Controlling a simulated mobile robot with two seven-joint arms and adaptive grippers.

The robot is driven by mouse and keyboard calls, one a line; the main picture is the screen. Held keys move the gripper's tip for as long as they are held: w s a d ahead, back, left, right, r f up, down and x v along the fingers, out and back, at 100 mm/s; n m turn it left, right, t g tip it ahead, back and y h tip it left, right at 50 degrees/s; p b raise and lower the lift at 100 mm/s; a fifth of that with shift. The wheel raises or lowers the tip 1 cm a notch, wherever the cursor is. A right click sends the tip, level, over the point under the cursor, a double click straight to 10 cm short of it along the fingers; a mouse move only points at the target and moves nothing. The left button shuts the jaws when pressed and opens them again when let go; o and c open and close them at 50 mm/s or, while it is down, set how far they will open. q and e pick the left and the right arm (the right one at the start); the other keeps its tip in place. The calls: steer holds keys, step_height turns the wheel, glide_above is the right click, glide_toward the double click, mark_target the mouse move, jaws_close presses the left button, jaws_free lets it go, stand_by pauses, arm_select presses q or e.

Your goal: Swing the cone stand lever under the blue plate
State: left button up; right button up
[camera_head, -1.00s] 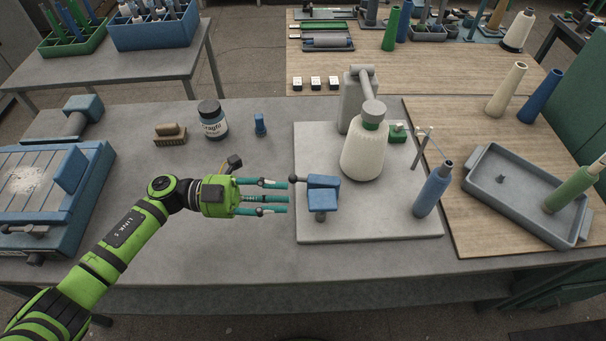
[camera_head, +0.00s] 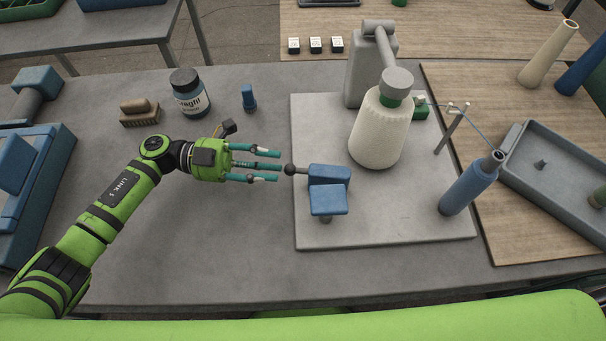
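The blue plate (camera_head: 328,200) is part of a small blue stand on the grey base plate of the cone winder. The cone stand lever shows as a dark round knob (camera_head: 289,169) on a short rod at the stand's left side. My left gripper (camera_head: 279,165) points right, with its teal fingers spread and nothing between them. Its fingertips are close to the knob; I cannot tell whether they touch it. The rest of the lever is hidden by the blue stand. My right gripper is not in view.
A white yarn cone (camera_head: 378,130) stands behind the blue stand on the base plate (camera_head: 380,226). The table front is clear.

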mark_target(298, 169)
arm_select(q)
steer(key=shift+w+f, duration=0.1)
steer(key=shift+f, duration=0.5)
steer(key=shift+d, duration=0.15)
steer(key=d, duration=0.2)
steer(key=d+p, duration=0.1)
steer(key=s+d+p, duration=0.1)
steer(key=d, duration=0.1)
steer(key=shift+d+r, duration=0.15)
steer(key=shift+d, duration=0.7)
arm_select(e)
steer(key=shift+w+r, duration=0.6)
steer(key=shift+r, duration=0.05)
arm_select(q)
jaws_close()
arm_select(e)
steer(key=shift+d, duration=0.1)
